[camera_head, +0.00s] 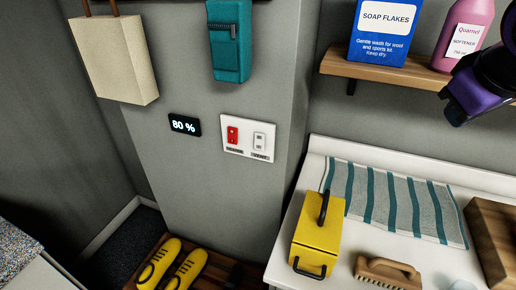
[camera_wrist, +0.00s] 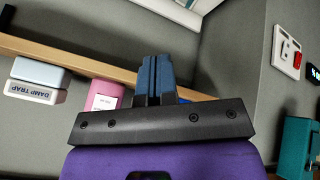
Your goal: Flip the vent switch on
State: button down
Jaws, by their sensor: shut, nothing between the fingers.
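A white switch plate (camera_head: 249,138) is fixed to the grey wall column in the head view. It carries a red switch (camera_head: 233,135) on the left and a white switch (camera_head: 260,141) on the right. The small label under the white one seems to read VENT; the label under the red one is too small to read. I cannot tell which way the white switch is set. In the wrist view the plate (camera_wrist: 276,50) shows at the upper right, tilted. My gripper (camera_wrist: 153,72) is shut and empty, well apart from the plate, at the head view's right edge near the shelf.
A wooden shelf (camera_head: 385,72) holds a blue soap box (camera_head: 382,32) and a pink bottle (camera_head: 464,35). A dark display (camera_head: 184,125) reads 80 %. A teal pouch (camera_head: 229,50) hangs above the plate. A yellow box (camera_head: 318,232) stands on the white counter below.

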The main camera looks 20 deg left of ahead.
aim_at(258, 149)
jog(key=s+a+f+n+y, duration=0.1)
jog(key=a+f+n, duration=0.2)
jog(key=a, duration=0.7)
jog(key=s+a+f+n+y, duration=0.1)
jog(key=a+f+n+y, duration=0.1)
jog(key=a, duration=0.9)
jog(key=s+a+f+n+g+y, duration=0.1)
jog(key=a+f+n, duration=0.3)
jog(key=a, duration=0.6)
notch_tip(258, 149, down, 2)
jog(key=shift+s+a+f+n, duration=0.1)
jog(key=shift+s+a+n, duration=0.2)
jog(key=shift+s, duration=0.3)
jog(key=shift+w+a+f, duration=0.6)
jog(key=shift+w+f, duration=0.8)
jog(key=shift+f, duration=0.05)
jog(key=shift+w+a+f, duration=0.55)
jog(key=shift+w+f, duration=0.85)
jog(key=shift+w, duration=0.05)
jog(key=shift+w+a+f, duration=0.6)
jog(key=shift+w+f, duration=0.8)
jog(key=shift+f, duration=0.05)
